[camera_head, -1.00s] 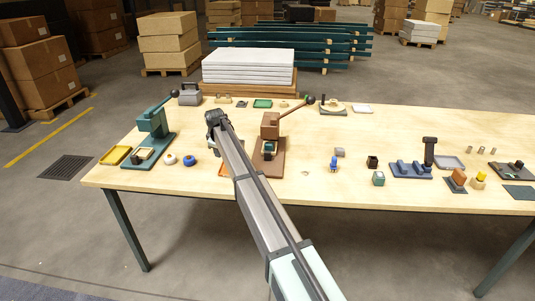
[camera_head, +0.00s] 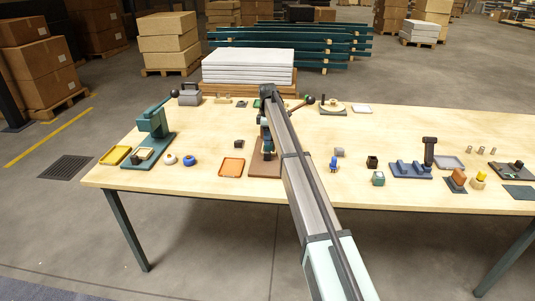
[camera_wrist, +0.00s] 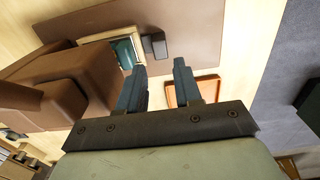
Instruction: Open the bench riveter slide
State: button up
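I take the brown lever press to be the bench riveter; its base plate (camera_head: 258,168) shows at the middle of the table, the rest mostly behind my arm. In the wrist view its brown body (camera_wrist: 85,75) fills the left and its base plate (camera_wrist: 195,28) the top. On the plate is a pale-framed slide (camera_wrist: 97,37) with a teal inset and a small dark block, perhaps its handle (camera_wrist: 154,45), at its end. My gripper (camera_wrist: 158,66) is open and empty, its fingertips pointing towards the block, apparently apart from it. How far the slide is out, I cannot tell.
An orange tray (camera_head: 232,167) lies left of the brown base. A teal lever press (camera_head: 152,125) stands further left, with white and blue rings (camera_head: 189,160) between. A blue figure (camera_head: 334,164) and small blocks stand to the right. The table's front middle is mostly free.

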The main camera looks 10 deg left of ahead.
aim_at(268, 152)
notch_tip(268, 152, down, 8)
jog(key=shift+f, duration=0.25)
jog(key=shift+c, duration=0.3)
grip_shut()
dwell(0.3)
